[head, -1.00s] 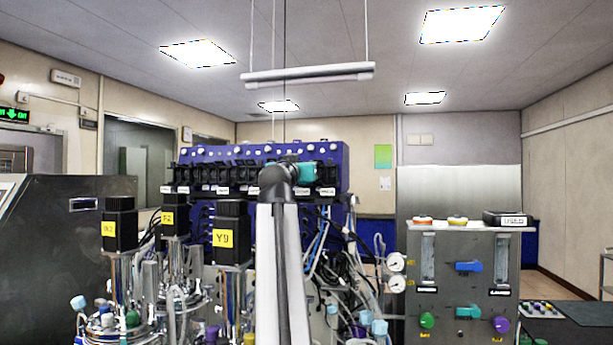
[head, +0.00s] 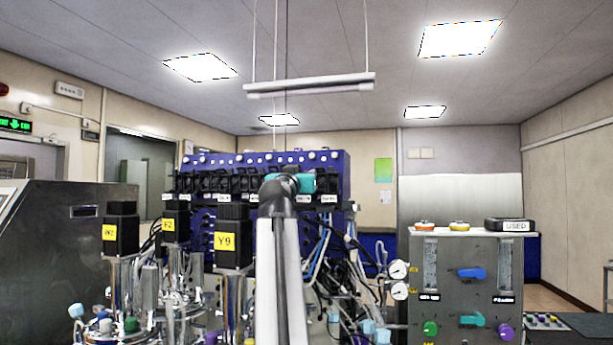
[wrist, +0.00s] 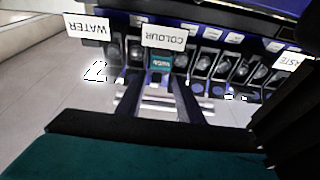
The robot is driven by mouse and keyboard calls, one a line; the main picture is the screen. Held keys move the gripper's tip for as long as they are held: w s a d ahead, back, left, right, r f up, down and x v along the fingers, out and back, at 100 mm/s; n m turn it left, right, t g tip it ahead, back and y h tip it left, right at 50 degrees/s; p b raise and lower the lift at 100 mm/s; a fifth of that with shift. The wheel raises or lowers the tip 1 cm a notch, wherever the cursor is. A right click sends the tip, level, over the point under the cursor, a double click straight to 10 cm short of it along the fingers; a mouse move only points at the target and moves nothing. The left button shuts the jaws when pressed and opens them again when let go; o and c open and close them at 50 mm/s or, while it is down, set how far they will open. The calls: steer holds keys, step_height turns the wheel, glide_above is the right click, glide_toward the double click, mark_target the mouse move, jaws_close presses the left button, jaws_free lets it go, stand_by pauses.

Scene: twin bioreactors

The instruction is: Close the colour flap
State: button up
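The COLOUR label (wrist: 168,37) reads upside down in the wrist view, on a row of black pump units. A small teal part (wrist: 160,63) sits just beneath it in that view, likely the colour flap; I cannot tell how far it is open. Contact cannot be told. In the head view, my arm reaches up to the blue pump rack (head: 330,165) and hides part of its row.
The WATER label (wrist: 88,29) and more black units stand to either side. In the head view, black motors (head: 233,238) over vessels stand left of my arm. Loose tubing (head: 335,255) and a grey panel with valves (head: 465,265) are at the right.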

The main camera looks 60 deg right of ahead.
steer(key=shift+s+r, duration=0.1)
steer(key=shift+r, duration=0.05)
stand_by(0.3)
steer(key=shift+r, duration=0.2)
steer(key=shift+r+b, duration=0.45)
steer(key=shift+r, duration=1.15)
steer(key=s+a+r+p, duration=0.1)
steer(key=s+a+p, duration=0.8)
steer(key=a+p, duration=0.3)
steer(key=shift+s+a+r+p, duration=0.2)
steer(key=shift+s+a+p, duration=0.1)
steer(key=shift+a, duration=0.05)
